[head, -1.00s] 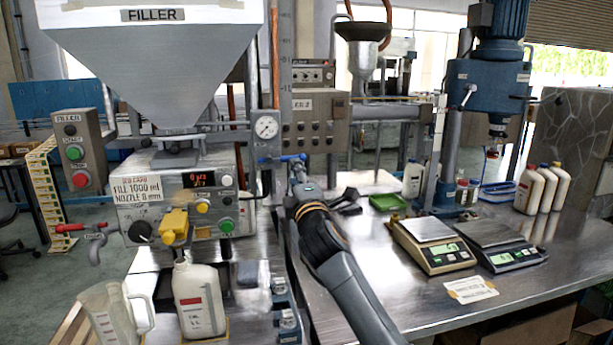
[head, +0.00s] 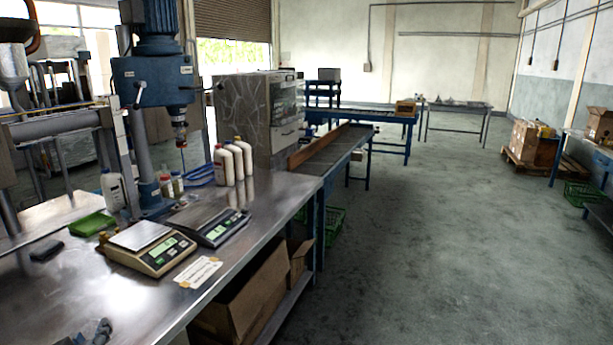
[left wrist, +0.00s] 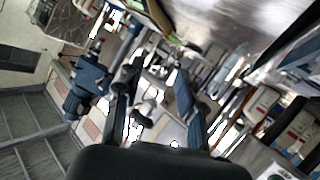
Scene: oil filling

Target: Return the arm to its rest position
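My left gripper (left wrist: 156,88) shows in the left wrist view with its two dark fingers apart. Nothing is held between them; only the tilted, blurred workshop background shows there. In the head view only what looks like its dark tips (head: 88,335) shows at the bottom left edge, low over the steel table (head: 240,225). The rest of the left arm is out of the head view. My right gripper is in neither current view.
Two scales (head: 148,247) (head: 213,226), a green tray (head: 91,224), a label card (head: 198,271) and several white bottles (head: 221,165) stand on the table. A blue drill-like machine (head: 155,85) stands behind.

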